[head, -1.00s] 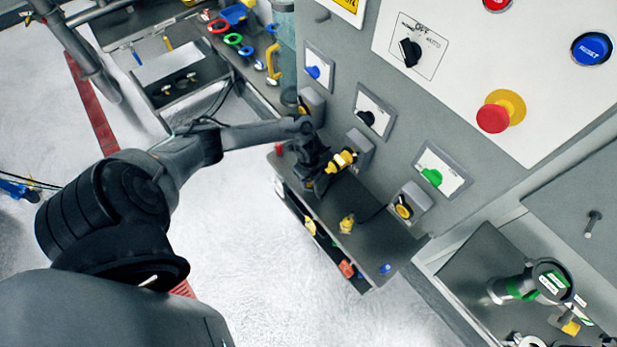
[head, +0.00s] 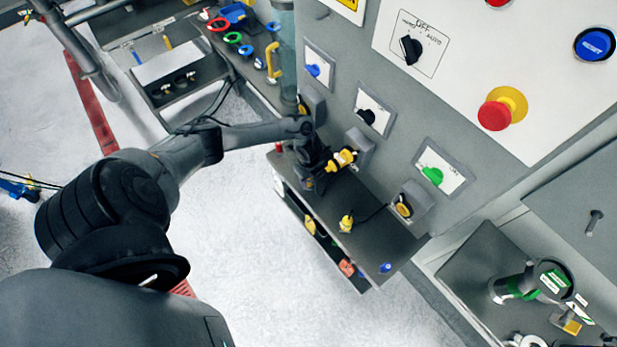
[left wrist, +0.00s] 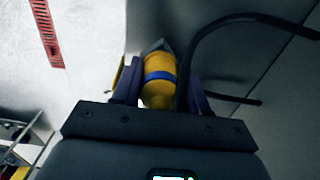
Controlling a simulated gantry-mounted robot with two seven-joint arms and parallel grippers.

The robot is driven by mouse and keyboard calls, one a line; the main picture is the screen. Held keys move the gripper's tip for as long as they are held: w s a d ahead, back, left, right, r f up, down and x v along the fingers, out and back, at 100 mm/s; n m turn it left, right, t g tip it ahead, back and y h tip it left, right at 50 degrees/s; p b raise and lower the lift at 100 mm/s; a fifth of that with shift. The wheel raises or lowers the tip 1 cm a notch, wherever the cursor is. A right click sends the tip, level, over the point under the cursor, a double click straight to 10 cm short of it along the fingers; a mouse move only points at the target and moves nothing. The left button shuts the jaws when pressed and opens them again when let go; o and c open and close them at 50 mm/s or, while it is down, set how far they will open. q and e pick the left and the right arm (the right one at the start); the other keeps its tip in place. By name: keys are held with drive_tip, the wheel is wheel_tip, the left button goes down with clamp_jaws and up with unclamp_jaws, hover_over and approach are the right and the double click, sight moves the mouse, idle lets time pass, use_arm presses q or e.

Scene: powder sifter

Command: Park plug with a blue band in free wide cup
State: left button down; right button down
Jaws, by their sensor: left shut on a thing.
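The plug with a blue band (left wrist: 160,78) is yellow and sits between the fingers of my left gripper (left wrist: 155,92) in the left wrist view. In the head view my left gripper (head: 318,172) is shut at a yellow plug (head: 341,160), just in front of the middle grey socket box (head: 359,146). Whether the plug is still seated in that socket I cannot tell. A second yellow plug (head: 346,223) stands on the dark shelf (head: 375,230). No wide cup can be made out clearly. My right gripper is not in view.
A socket box with a yellow ring (head: 403,206) is on the panel to the right. A yellow item (head: 310,225), a red one (head: 346,268) and a blue one (head: 385,267) show along the shelf's front. A black cable (left wrist: 240,20) arcs beside the plug.

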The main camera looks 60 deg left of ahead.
use_arm(q)
drive_tip(key=shift+f+b, duration=0.3)
drive_tip(key=shift+f, duration=0.1)
drive_tip(key=c, duration=0.5)
unclamp_jaws()
drive_tip(key=shift+r, duration=0.1)
